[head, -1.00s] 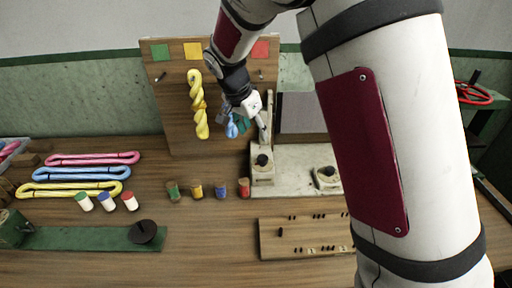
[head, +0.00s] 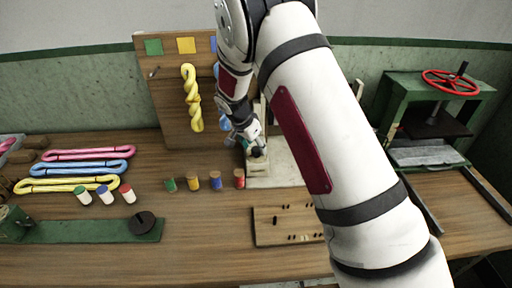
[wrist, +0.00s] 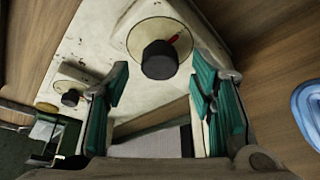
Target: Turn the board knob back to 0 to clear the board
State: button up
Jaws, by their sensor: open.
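A black knob (wrist: 159,60) sits on a round cream dial with a red pointer mark, on a worn cream base plate (wrist: 95,35). In the head view the knob (head: 258,153) is just below my gripper (head: 248,138). In the wrist view my gripper (wrist: 162,75) is open, its teal-padded fingers to either side of the knob, with gaps showing. A second black knob (wrist: 70,97) on its own dial stands further left in the wrist view; my arm hides it in the head view. No dial numbers are readable.
A pegboard with coloured squares and a hanging yellow skein (head: 191,98) stands behind. A wooden board with pegs (head: 285,222) lies in front. A green press with a red wheel (head: 450,82) stands right.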

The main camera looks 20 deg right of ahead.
jog(key=shift+x, duration=0.75)
jog(key=shift+c, duration=0.5)
jog(key=c, duration=1)
